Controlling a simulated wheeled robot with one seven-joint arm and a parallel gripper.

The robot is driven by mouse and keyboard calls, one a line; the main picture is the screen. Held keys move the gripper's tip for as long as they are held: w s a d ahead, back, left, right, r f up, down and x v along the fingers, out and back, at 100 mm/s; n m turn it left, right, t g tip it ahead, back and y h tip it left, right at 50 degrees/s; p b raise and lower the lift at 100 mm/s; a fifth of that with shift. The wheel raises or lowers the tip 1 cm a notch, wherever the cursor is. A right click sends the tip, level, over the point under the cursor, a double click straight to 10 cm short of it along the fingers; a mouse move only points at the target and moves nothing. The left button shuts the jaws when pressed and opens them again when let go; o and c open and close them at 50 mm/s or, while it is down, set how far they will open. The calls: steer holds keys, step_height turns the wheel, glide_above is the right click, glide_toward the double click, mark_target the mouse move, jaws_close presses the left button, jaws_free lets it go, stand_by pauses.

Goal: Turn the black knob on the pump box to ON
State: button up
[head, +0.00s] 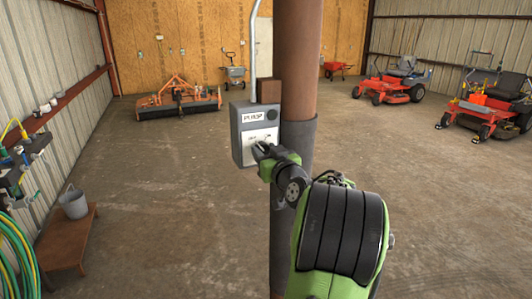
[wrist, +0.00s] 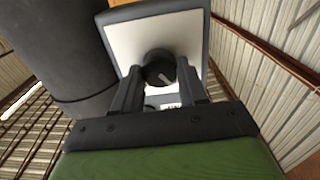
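The grey pump box (head: 237,140) is fixed to the column, with a "PUMP" label and a pale front panel. The black knob (wrist: 155,67) shows in the wrist view on the box's white panel (wrist: 127,42). A white mark on the knob points to the lower right in that view. My gripper (head: 262,149) is at the lower front of the box and hides the knob in the head view. In the wrist view its two fingers stand apart on either side of the knob. Firm contact cannot be made out. The ON lettering is not readable.
The brown column (head: 298,70) with a dark sleeve stands right beside the box. A conduit (head: 253,50) runs up from the box top. A bench (head: 66,240) with a bucket (head: 73,203) is at left. Red mowers (head: 395,85) are far right. The floor around is mostly clear.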

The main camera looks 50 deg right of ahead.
steer(key=c, duration=0.5)
steer(key=m+b, duration=0.1)
steer(key=m, duration=0.5)
steer(key=shift+m, duration=0.3)
steer(key=m, duration=0.3)
steer(key=shift+m, duration=0.3)
steer(key=shift+s+d+f+m, duration=0.1)
steer(key=shift+m, duration=1.7)
